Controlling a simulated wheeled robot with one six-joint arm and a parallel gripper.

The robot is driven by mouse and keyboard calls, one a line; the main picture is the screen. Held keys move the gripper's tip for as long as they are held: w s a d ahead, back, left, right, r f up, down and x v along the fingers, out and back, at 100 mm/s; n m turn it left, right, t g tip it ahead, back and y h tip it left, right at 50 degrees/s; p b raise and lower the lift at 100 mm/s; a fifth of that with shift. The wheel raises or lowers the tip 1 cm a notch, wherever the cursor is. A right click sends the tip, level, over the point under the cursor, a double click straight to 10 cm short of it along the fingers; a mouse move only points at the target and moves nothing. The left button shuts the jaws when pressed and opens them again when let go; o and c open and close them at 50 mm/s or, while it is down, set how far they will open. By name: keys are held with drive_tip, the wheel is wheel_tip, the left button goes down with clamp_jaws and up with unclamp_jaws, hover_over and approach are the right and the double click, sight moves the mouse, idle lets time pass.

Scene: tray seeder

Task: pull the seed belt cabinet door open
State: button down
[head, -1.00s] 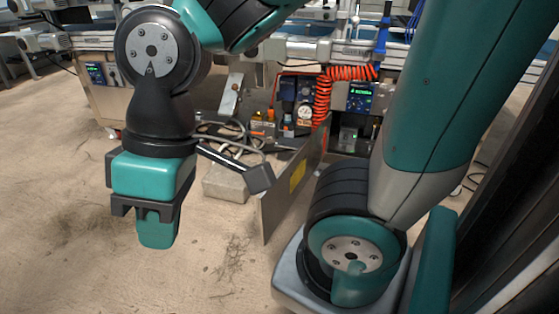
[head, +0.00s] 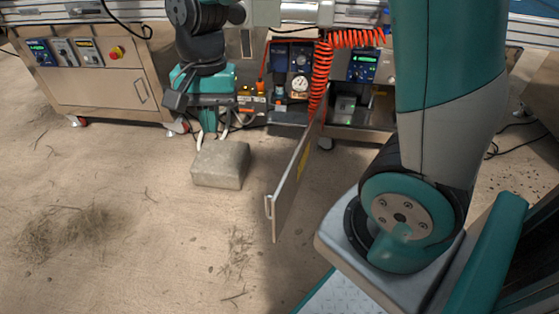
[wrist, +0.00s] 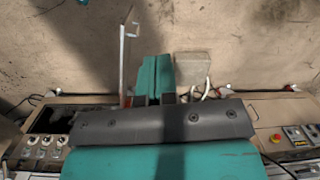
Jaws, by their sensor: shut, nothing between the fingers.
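The cabinet door (head: 291,190) is a thin metal panel with a yellow label. It stands swung out from the machine front, edge-on in the head view, with a bar handle (head: 268,207) at its near edge. The open cabinet (head: 290,85) behind shows a gauge and small fittings. My gripper (head: 208,133) is shut and empty, left of the door and apart from the handle. In the wrist view, the door (wrist: 127,60) stands just left of my gripper (wrist: 156,62), with its handle (wrist: 133,29) beyond the fingertips.
A grey block (head: 220,163) lies on the floor close to my gripper and left of the door. A red coiled hose (head: 321,75) hangs at the cabinet. A closed cabinet (head: 90,90) with control panels is at left. The floor in front is open.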

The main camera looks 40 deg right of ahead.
drive_tip(key=w+d+f+m+g+h, duration=0.1)
drive_tip(key=w+d+f+m, duration=0.2)
drive_tip(key=d+f+m, duration=0.4)
drive_tip(key=w+d+f+m+g+h+p, duration=0.1)
drive_tip(key=w+d+f+m, duration=0.35)
drive_tip(key=m, duration=0.35)
drive_tip(key=w+d+f+m+g+h, duration=0.1)
drive_tip(key=w+d+f+m, duration=0.1)
drive_tip(key=d+f+m, duration=0.4)
drive_tip(key=s+d+f+m+b, duration=0.1)
drive_tip(key=s+f+b, duration=0.2)
drive_tip(key=s+f, duration=0.3)
drive_tip(key=shift+s+d+f+m, duration=0.3)
drive_tip(key=shift+f+m, duration=0.1)
drive_tip(key=shift+f, duration=1.6)
